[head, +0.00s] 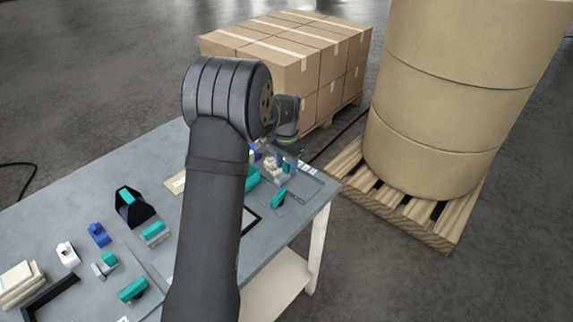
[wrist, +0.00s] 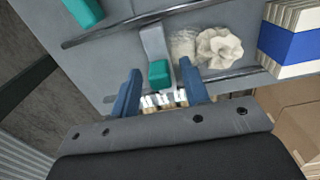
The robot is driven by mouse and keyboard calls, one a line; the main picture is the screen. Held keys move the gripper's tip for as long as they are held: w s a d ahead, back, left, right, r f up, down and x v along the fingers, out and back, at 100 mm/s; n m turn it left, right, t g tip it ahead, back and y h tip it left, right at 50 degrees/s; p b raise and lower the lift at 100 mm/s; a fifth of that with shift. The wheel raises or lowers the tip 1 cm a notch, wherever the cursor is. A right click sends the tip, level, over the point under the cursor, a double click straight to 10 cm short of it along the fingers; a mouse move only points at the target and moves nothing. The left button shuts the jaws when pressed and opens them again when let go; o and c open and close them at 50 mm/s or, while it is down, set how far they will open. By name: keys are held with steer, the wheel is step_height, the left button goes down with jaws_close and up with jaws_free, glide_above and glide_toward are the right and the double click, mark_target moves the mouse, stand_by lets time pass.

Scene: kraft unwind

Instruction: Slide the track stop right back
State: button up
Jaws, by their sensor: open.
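In the wrist view, a light grey piece with a teal block on its end (wrist: 159,73) looks like the track stop; I cannot be certain. It lies between two dark rails, the upper one (wrist: 130,26) and the lower one (wrist: 235,73). My gripper (wrist: 160,88) is open, its two blue fingers on either side of the teal end, with nothing clearly held. Whether the fingers touch it cannot be told. In the head view my gripper (head: 287,152) is over the table's far right end, and my arm hides part of the table there.
Crumpled white paper (wrist: 219,47) and a blue-banded stack (wrist: 290,45) lie to the right of the fingers. Another teal block (wrist: 84,12) is at upper left. On the table (head: 60,205) are a black holder (head: 130,206) and several small teal, blue and white pieces.

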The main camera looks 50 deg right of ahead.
jaws_close()
steer(key=s, duration=0.8)
steer(key=shift+s, duration=0.25)
jaws_free()
steer(key=shift+s, duration=0.1)
steer(key=shift+r, duration=0.2)
step_height(320, 180, up, 17)
steer(key=shift+f, duration=0.1)
stand_by(0.4)
